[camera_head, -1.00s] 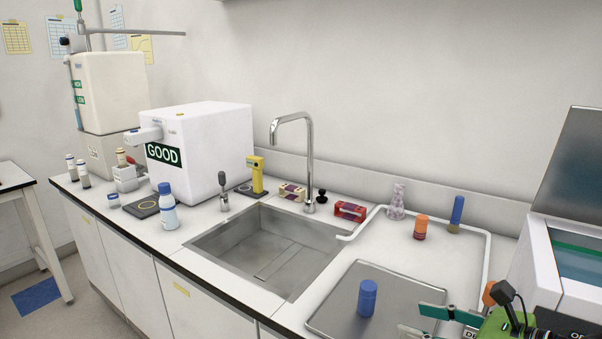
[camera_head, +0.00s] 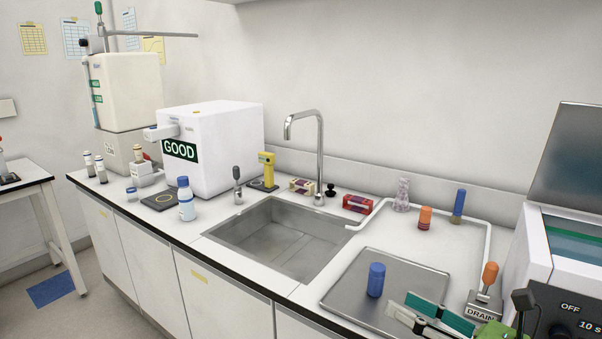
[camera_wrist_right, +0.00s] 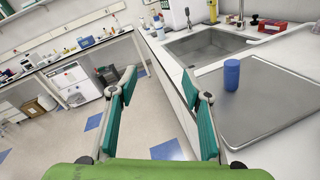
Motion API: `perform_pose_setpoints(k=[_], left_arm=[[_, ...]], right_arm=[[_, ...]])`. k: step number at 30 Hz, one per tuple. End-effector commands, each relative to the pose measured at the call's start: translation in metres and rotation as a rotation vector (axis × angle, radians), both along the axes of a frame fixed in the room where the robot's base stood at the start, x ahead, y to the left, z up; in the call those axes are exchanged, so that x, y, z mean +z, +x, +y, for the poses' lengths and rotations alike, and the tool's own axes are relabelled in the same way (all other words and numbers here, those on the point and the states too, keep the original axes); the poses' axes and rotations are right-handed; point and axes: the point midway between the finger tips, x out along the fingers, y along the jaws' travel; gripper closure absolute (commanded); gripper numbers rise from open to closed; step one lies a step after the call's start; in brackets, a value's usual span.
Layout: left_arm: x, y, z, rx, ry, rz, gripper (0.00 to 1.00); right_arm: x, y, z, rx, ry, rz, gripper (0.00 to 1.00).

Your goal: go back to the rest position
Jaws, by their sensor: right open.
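My right gripper (camera_head: 432,317) is at the lower right of the head view, near the front edge of the grey metal tray (camera_head: 398,265). In the right wrist view my right gripper (camera_wrist_right: 163,112) shows two green-padded fingers spread wide with nothing between them. Floor and cabinet fronts show beyond the fingers. A blue cylinder (camera_head: 376,280) stands upright on the tray, apart from the gripper; it also shows in the right wrist view (camera_wrist_right: 231,75). My left gripper is not in view.
A sink (camera_head: 285,240) with a tall faucet (camera_head: 319,160) lies left of the tray. A white GOOD machine (camera_head: 215,145) and bottles stand farther left. A DRAIN lever (camera_head: 488,280) and a machine with a raised lid (camera_head: 575,165) are at the right. Floor is free before the counter.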

Motion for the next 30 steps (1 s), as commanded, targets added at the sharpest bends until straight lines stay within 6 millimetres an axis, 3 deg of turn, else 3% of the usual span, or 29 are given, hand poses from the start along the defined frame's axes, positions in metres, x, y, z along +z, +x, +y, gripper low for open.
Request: perform_pose_setpoints(k=[4,7,10,13,16,18,21,23,27,30], left_arm=[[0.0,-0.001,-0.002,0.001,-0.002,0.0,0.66],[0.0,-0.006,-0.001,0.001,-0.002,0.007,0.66],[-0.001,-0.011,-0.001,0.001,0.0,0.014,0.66],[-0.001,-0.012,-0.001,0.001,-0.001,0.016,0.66],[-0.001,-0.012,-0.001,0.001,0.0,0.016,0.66],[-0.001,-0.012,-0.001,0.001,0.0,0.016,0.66],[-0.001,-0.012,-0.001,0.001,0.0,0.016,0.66],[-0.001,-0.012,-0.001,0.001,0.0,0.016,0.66],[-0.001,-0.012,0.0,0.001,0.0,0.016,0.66],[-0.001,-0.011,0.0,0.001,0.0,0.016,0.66]], right_arm=[[0.023,0.0,-0.001,-0.057,0.264,0.019,0.56],[0.038,0.002,-0.013,-0.126,0.496,0.045,0.56],[0.042,0.007,-0.041,-0.245,0.796,0.102,0.56],[0.025,0.009,-0.082,-0.411,1.116,0.185,0.56],[-0.019,0.004,-0.119,-0.611,1.408,0.295,0.56],[-0.06,-0.007,-0.137,-0.762,1.586,0.387,0.56],[-0.124,-0.032,-0.147,-0.985,1.794,0.529,0.56],[-0.159,-0.05,-0.144,-1.112,1.887,0.615,0.56],[-0.229,-0.1,-0.12,-1.396,2.036,0.825,0.56],[-0.264,-0.137,-0.095,-1.573,2.089,0.968,0.56]])
